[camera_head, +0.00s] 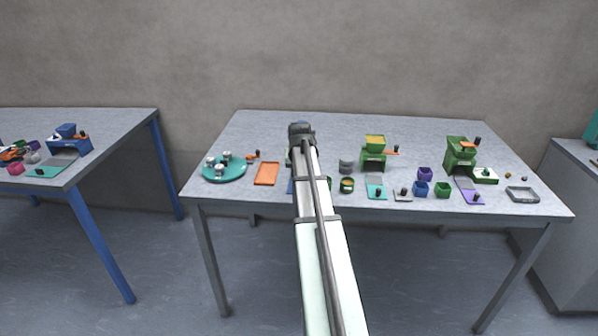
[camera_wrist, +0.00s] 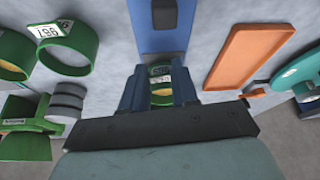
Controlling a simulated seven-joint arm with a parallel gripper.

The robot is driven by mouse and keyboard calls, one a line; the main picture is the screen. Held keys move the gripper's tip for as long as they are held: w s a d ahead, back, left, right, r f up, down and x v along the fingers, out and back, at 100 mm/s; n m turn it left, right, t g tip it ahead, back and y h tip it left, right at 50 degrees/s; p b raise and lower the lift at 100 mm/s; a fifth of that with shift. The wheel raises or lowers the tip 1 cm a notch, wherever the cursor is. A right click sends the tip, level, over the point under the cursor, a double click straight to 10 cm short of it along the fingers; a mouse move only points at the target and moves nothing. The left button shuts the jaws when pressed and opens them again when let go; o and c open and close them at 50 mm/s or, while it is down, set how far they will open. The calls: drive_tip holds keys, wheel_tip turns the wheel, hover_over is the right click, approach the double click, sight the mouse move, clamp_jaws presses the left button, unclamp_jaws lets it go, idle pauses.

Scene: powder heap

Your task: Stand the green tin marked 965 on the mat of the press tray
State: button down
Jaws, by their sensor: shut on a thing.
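My gripper (camera_wrist: 160,98) is shut on a green tin (camera_wrist: 160,70) with a white label and yellow contents. The label is small and partly hidden, so I cannot read its number surely. In the head view my gripper (camera_head: 300,132) is over the table's left half, and my arm hides much below it. Ahead in the wrist view is a blue panel (camera_wrist: 160,38) with a dark knob. Two other green tins with white labels stand to the left, one nearer (camera_wrist: 67,55) and one at the edge (camera_wrist: 12,58). I cannot tell which surface is the press tray's mat.
An orange tray (camera_head: 266,174) and a round teal tray (camera_head: 224,173) with small pots lie left of my arm. The table's back strip is mostly clear.

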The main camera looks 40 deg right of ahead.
drive_tip(key=shift+f, duration=0.4)
drive_tip(key=shift+c, duration=1.9)
unclamp_jaws()
drive_tip(key=shift+r, duration=0.1)
wheel_tip(320, 180, up, 7)
